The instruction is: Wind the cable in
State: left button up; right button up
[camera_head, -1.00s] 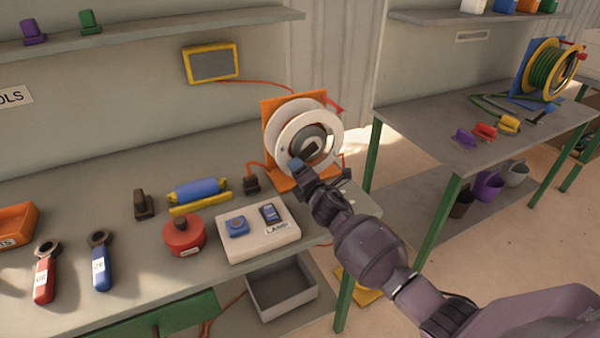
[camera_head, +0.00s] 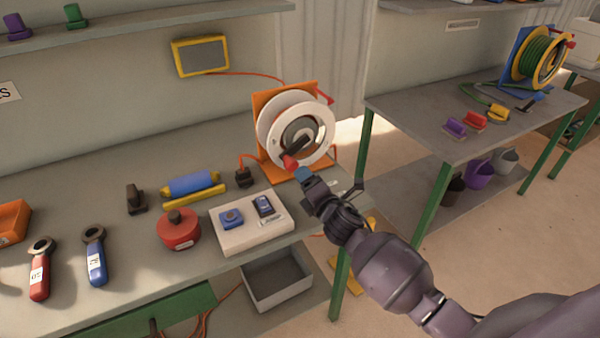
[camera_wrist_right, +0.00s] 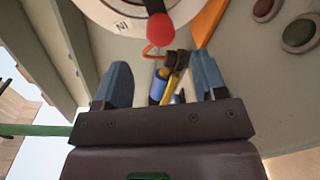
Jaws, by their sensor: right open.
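The white cable reel (camera_head: 313,111) stands upright in an orange frame (camera_head: 262,99) at the bench's right end. Its dark crank (camera_head: 294,147) points down-left and ends in a red knob (camera_head: 289,161). The knob also shows in the right wrist view (camera_wrist_right: 161,28), beyond the fingertips and roughly centred between them. An orange cable (camera_head: 243,158) runs from the reel to a dark plug (camera_head: 243,177). My right gripper (camera_head: 303,173) is open and empty just in front of the knob; its blue fingers stand apart in the wrist view (camera_wrist_right: 162,77). My left gripper is out of view.
A white switch box (camera_head: 250,232), a red round canister (camera_head: 178,229) and a blue roller (camera_head: 193,186) lie left of the reel. A grey bin (camera_head: 277,282) sits below the bench. A second bench (camera_head: 425,120) with a green-cable reel (camera_head: 538,58) stands at right.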

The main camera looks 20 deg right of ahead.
jog(key=shift+s, duration=0.95)
